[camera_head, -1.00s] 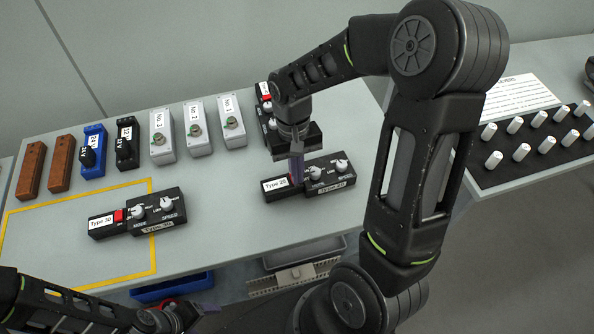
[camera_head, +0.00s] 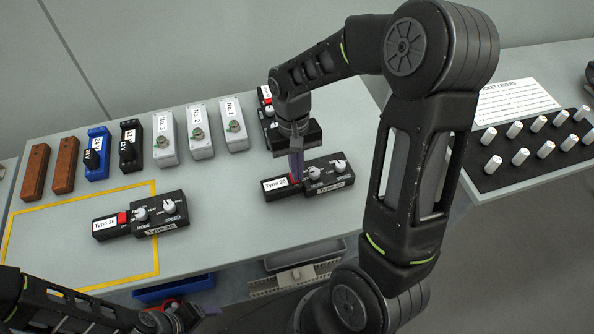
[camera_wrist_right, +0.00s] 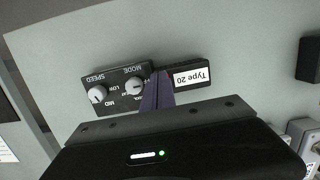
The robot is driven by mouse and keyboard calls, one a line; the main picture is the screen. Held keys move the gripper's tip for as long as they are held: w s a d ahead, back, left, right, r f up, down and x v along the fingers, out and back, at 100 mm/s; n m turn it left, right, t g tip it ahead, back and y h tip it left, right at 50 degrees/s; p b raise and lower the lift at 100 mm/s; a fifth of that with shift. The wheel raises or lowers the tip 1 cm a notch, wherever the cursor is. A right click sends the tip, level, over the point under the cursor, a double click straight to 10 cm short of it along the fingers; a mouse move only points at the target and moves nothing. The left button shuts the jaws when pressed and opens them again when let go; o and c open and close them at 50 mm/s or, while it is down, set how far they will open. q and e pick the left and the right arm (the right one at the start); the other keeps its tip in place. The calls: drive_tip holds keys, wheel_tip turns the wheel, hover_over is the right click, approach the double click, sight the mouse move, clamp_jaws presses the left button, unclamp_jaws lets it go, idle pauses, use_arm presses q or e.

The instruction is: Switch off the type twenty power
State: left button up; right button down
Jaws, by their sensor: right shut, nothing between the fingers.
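The Type 20 unit (camera_head: 330,178) is a black box with a white label and two white knobs, lying on the grey table right of the middle. It also shows upside down in the right wrist view (camera_wrist_right: 117,90). My right gripper (camera_head: 297,180) is shut and empty, pointing down at the unit between the label and the knobs. A bit of the red switch (camera_head: 293,177) shows beside the fingertips; the rest is hidden. In the right wrist view the fingertips (camera_wrist_right: 162,78) cover the switch spot; contact cannot be told. My left gripper (camera_head: 190,318) is low at the bottom edge, its jaws unclear.
A Type 30 unit (camera_head: 165,208) with a red switch lies in the yellow-outlined area. Another black unit (camera_head: 268,105) stands behind my right wrist. Grey boxes (camera_head: 200,135), blue and black boxes and brown blocks line the back left.

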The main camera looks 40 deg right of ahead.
wheel_tip(320, 180, up, 3)
drive_tip(key=shift+s+a+f+p, duration=0.1)
drive_tip(key=shift+s+p, duration=0.05)
drive_tip(key=shift+p, duration=0.5)
drive_tip(key=shift+s+a+r+b, duration=0.15)
drive_tip(key=shift+s+r+b, duration=0.2)
drive_tip(key=shift+r+b, duration=0.15)
use_arm(q)
drive_tip(key=shift+s+a+r+b, duration=0.15)
drive_tip(key=shift+s+a+b, duration=0.05)
drive_tip(key=shift+s+b, duration=0.3)
use_arm(e)
wheel_tip(320, 180, up, 9)
hover_over(297, 186)
drive_tip(key=s, duration=0.1)
drive_tip(key=shift+s+a+f, duration=0.1)
drive_tip(key=shift+s+f, duration=0.05)
